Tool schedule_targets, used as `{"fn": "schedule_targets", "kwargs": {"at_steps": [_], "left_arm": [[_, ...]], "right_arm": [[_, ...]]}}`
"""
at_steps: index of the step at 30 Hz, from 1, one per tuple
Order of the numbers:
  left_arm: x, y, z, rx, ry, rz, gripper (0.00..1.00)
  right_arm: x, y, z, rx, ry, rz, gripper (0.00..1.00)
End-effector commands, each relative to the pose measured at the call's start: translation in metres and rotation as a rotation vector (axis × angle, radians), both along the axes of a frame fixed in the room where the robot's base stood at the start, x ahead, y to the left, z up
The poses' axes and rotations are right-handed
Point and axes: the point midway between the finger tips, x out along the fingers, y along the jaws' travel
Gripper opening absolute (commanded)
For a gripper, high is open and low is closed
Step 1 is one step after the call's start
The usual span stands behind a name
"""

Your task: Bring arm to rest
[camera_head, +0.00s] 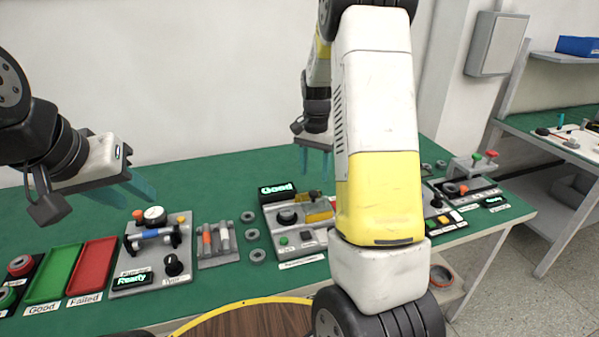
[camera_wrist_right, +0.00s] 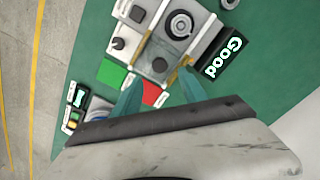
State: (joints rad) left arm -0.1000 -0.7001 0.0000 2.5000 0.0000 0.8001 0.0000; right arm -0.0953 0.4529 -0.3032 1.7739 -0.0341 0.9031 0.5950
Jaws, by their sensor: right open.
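My left gripper (camera_head: 140,200) is at the left of the head view, above the back of the green table (camera_head: 190,175). Its teal fingers are apart with nothing between them. My right gripper (camera_head: 315,165) hangs fingers down behind my large white and yellow arm link, which hides part of the scene. In the right wrist view my right gripper (camera_wrist_right: 158,90) is open and empty. It is above the station with the lit "Good" display (camera_head: 277,190), which also shows in the wrist view (camera_wrist_right: 225,57). I cannot tell the exact height.
Green (camera_head: 55,272) and red (camera_head: 93,266) trays and a "Ready" station (camera_head: 150,250) stand at left. A holder with rods (camera_head: 217,243) and several grey rings (camera_head: 253,234) lie mid-table. Another station (camera_head: 465,185) is at right. A second workbench (camera_head: 560,140) stands beyond.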

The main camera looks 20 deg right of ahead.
Motion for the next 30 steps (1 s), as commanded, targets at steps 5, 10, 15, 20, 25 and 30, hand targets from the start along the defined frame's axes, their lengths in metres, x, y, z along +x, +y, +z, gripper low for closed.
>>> {"fn": "schedule_targets", "kwargs": {"at_steps": [5,10,15,20,25,30], "left_arm": [[0.000,0.000,0.000,0.000,0.000,0.000,0.36],[0.000,0.000,0.000,0.000,0.000,0.000,0.36],[0.000,0.000,0.000,0.000,0.000,0.000,0.36],[0.000,0.000,0.000,0.000,0.000,0.000,0.36],[0.000,0.000,0.000,0.000,0.000,0.000,0.36],[0.000,0.000,0.000,0.000,0.000,0.000,0.36]], "right_arm": [[0.000,0.000,0.009,0.000,0.000,0.000,0.50],[0.000,0.000,0.009,0.000,0.000,0.000,0.50],[-0.004,0.003,0.016,0.007,-0.012,0.013,0.50],[-0.027,0.018,0.056,0.047,-0.087,0.097,0.50],[-0.076,0.045,0.112,0.088,-0.215,0.259,0.50],[-0.134,0.069,0.151,0.089,-0.345,0.434,0.50]]}}
